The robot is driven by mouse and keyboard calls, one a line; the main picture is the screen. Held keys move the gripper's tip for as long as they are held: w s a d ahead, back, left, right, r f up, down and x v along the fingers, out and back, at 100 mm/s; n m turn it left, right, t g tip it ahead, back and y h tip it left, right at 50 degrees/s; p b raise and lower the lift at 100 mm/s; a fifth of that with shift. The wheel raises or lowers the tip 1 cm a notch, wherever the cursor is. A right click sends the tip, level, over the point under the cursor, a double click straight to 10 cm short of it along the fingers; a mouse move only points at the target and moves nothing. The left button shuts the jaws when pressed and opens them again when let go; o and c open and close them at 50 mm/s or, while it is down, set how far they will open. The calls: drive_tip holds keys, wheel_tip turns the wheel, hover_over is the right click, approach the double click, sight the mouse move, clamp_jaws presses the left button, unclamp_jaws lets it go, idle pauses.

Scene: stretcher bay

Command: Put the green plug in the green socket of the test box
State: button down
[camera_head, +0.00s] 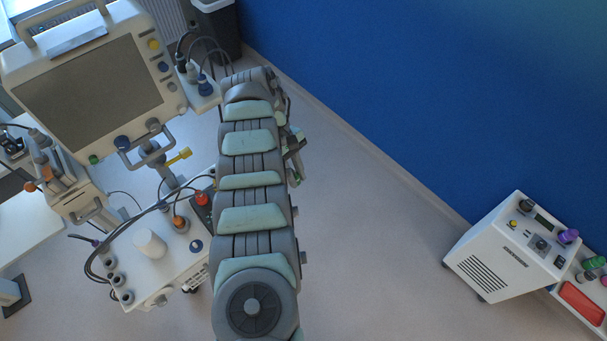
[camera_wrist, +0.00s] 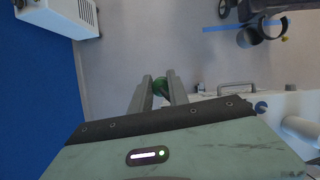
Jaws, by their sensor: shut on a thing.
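My gripper (camera_wrist: 159,83) shows in the wrist view with its two grey fingers shut on a dark green plug (camera_wrist: 160,88). The fingers hide much of the plug. They point out over open floor, with nothing touching the plug. In the head view my arm hides the gripper and plug almost wholly. A white box (camera_head: 503,254) with knobs and coloured fittings on its slanted top stands at the right in the head view and looks like the test box. Its vented side shows at top left in the wrist view (camera_wrist: 62,14). I cannot make out a green socket on it.
A monitor (camera_head: 92,92) and a white cart (camera_head: 150,255) with cables stand left of my arm. A blue wall (camera_head: 430,90) runs behind. The floor (camera_head: 370,235) between arm and box is clear.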

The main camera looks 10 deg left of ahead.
drive_tip(key=shift+w+a+f+n, duration=0.2)
drive_tip(key=shift+a+f+n, duration=0.05)
drive_tip(key=shift+a+n, duration=0.3)
drive_tip(key=shift+a, duration=0.15)
drive_tip(key=shift+w+a+f+n+t, duration=0.15)
drive_tip(key=shift+a+n, duration=0.15)
drive_tip(key=shift+a, duration=0.1)
drive_tip(key=shift+w+a+f+n+t, duration=0.15)
drive_tip(key=shift+a+n+t, duration=0.1)
drive_tip(key=shift+a, duration=0.2)
drive_tip(key=shift+w+a+f+n+t, duration=0.1)
drive_tip(key=shift+w+a+f+n, duration=0.05)
drive_tip(key=shift+a+n, duration=0.2)
drive_tip(key=shift+a, duration=0.2)
drive_tip(key=shift+a+f, duration=0.15)
drive_tip(key=shift+w+a+f+n, duration=0.1)
drive_tip(key=shift+w+a+n, duration=0.05)
drive_tip(key=shift+a+n, duration=0.1)
